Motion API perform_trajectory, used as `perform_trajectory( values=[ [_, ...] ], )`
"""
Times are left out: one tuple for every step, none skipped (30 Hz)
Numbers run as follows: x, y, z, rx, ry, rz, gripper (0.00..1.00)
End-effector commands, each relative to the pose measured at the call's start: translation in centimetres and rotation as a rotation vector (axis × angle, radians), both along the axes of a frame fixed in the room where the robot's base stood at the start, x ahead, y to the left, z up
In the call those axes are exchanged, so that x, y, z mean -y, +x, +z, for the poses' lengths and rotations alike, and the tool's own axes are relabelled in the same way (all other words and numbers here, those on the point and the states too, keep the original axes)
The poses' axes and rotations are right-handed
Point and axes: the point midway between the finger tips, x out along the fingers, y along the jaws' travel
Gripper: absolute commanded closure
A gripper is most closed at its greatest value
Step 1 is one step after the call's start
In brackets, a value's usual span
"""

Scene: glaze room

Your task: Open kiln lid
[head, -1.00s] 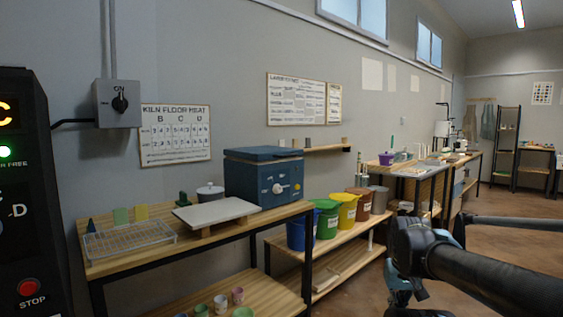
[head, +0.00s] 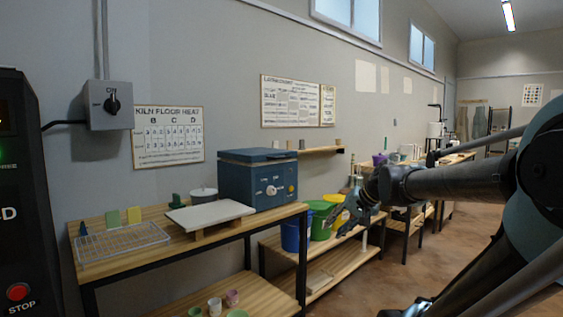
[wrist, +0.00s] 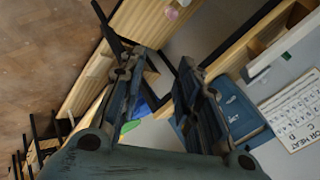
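The blue kiln (head: 258,178) is a box with a dial panel on its front, standing on the right end of the wooden bench. Its lid (head: 258,155) lies flat and closed on top. In the wrist view the kiln (wrist: 240,112) shows partly behind the right finger, tilted in the picture. My gripper (head: 352,212) is to the right of the kiln in the head view, in front of the buckets and apart from the kiln. In the wrist view its two fingers (wrist: 155,88) are spread apart with nothing between them.
A white slab (head: 210,214) lies on the bench (head: 150,262) left of the kiln, beside a wire rack (head: 122,243). Blue, green and yellow buckets stand on a lower shelf to the right. A wall switch box (head: 107,105) hangs at left. Open floor lies at right.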

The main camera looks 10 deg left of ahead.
Motion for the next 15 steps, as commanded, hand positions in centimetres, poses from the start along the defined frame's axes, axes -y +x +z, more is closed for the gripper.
perform_trajectory(
  values=[
    [-1.2,2.0,2.1,0.012,0.065,-0.016,0.69],
    [-2.0,3.1,3.3,0.019,0.106,-0.029,0.69],
    [-2.9,4.6,4.8,0.027,0.161,-0.044,0.69],
    [-3.5,5.8,6.0,0.032,0.202,-0.056,0.69],
    [-4.2,6.9,7.2,0.036,0.243,-0.067,0.69],
    [-4.9,8.4,8.8,0.041,0.297,-0.085,0.69],
    [-5.5,9.5,10.0,0.044,0.340,-0.099,0.69],
    [-6.0,10.6,11.1,0.047,0.382,-0.113,0.69],
    [-6.6,12.1,12.6,0.050,0.434,-0.131,0.69],
    [-7.1,13.1,13.7,0.049,0.473,-0.144,0.69],
    [-7.5,14.2,14.7,0.049,0.510,-0.157,0.69],
    [-7.9,15.4,15.9,0.048,0.557,-0.173,0.69],
    [-8.2,16.3,16.7,0.048,0.589,-0.186,0.69],
    [-8.5,17.1,17.5,0.046,0.618,-0.196,0.69],
    [-8.7,18.0,18.4,0.044,0.653,-0.209,0.69]
  ],
)
